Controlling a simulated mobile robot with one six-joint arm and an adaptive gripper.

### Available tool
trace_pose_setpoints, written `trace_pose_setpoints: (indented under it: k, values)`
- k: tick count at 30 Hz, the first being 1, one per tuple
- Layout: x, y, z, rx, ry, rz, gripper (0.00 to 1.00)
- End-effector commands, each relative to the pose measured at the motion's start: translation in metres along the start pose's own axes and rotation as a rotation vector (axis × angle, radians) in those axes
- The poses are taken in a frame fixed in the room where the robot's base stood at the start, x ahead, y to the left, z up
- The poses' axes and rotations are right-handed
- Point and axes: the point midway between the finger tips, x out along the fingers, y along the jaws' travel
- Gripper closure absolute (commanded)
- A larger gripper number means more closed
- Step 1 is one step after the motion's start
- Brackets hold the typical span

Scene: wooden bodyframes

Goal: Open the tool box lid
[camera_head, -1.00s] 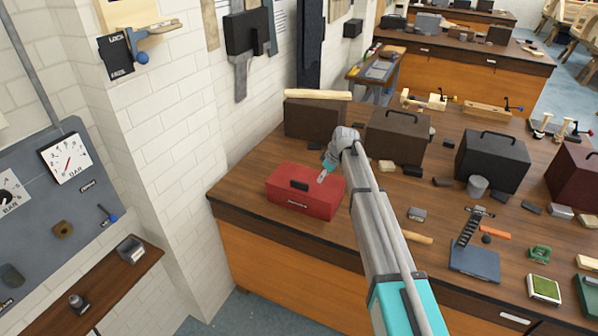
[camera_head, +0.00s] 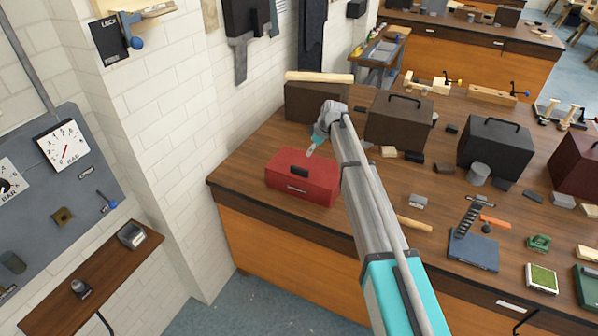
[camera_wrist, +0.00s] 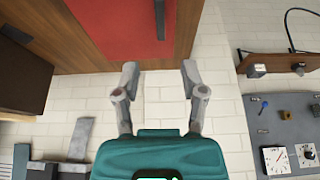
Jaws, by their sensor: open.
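The red tool box (camera_head: 314,185) sits on the wooden workbench near its left front corner, with its lid shut and a dark handle (camera_head: 299,171) on top. In the wrist view the red lid (camera_wrist: 118,18) shows at the top, with the dark handle (camera_wrist: 160,18) along its edge of view. My gripper (camera_head: 310,153) is just behind and above the tool box, apart from it. In the wrist view my gripper (camera_wrist: 158,78) has its two fingers spread wide with nothing between them.
A brown box (camera_head: 312,102) with a wooden piece on top stands behind. Another brown box (camera_head: 398,122) and a black box (camera_head: 494,150) stand to the right. A white brick wall (camera_head: 160,120) borders the bench on the left.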

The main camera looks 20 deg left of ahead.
Motion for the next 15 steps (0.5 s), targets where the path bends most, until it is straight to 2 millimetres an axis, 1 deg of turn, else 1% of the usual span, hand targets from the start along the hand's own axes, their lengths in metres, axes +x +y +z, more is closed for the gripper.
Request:
trace_pose_setpoints:
  k: [1,15]
  values:
    - [0.005,0.000,0.001,0.000,0.000,0.000,0.46]
    - [0.042,-0.001,0.000,-0.002,0.000,-0.001,0.46]
